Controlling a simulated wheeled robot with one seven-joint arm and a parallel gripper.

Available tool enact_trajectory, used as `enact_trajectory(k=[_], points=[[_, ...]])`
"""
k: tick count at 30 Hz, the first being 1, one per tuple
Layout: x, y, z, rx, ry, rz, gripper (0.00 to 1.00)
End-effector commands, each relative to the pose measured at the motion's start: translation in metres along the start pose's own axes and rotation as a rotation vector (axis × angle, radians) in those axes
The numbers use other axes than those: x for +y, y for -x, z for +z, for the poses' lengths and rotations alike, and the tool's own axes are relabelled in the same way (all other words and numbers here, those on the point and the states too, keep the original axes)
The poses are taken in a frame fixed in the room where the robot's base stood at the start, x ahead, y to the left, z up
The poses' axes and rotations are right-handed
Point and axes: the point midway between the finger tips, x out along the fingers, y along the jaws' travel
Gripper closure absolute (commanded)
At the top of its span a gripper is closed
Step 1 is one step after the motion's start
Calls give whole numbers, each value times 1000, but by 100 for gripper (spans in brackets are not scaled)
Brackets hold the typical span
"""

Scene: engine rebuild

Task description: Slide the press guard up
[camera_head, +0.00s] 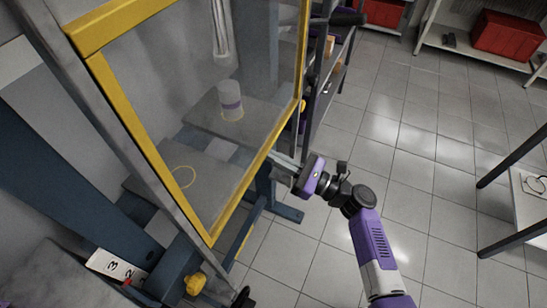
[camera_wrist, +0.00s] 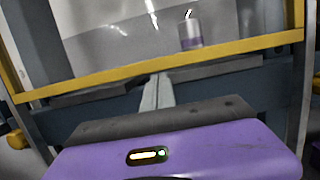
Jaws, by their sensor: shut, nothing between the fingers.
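The press guard (camera_head: 252,177) is a clear panel in a yellow frame on the front of the blue-grey press. In the wrist view its lower yellow bar (camera_wrist: 100,82) crosses the picture, tilted up to the right. My gripper (camera_head: 281,160) is shut and empty, with its fingertips at the middle of that lower bar. In the wrist view the closed fingers (camera_wrist: 158,84) reach up to the bar's lower edge. I cannot tell whether they touch it. Behind the panel a white cylinder with a purple band (camera_head: 231,103) stands on the press bed.
Yellow knobs (camera_head: 195,284) sit on the press uprights. A shelf rack (camera_head: 331,80) stands just beyond the press. Red bins (camera_head: 508,35) are on shelving at the back right, and a table (camera_head: 530,195) is at the right. The tiled floor between is clear.

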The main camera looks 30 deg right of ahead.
Motion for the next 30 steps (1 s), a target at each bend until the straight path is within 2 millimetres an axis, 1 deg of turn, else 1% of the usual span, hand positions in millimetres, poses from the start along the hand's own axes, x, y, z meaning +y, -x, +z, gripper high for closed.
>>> enact_trajectory(k=[1, 4, 21, 23, 26, 30], points=[[0, -2, 9, -1, 0, 0, 100], [0, -3, 14, -1, 0, 0, 100], [-1, -6, 21, -10, 5, 3, 100], [-1, -6, 19, -10, 5, 4, 100], [0, -6, 10, -9, 4, 4, 100], [1, -5, -12, -2, 1, 2, 100]])
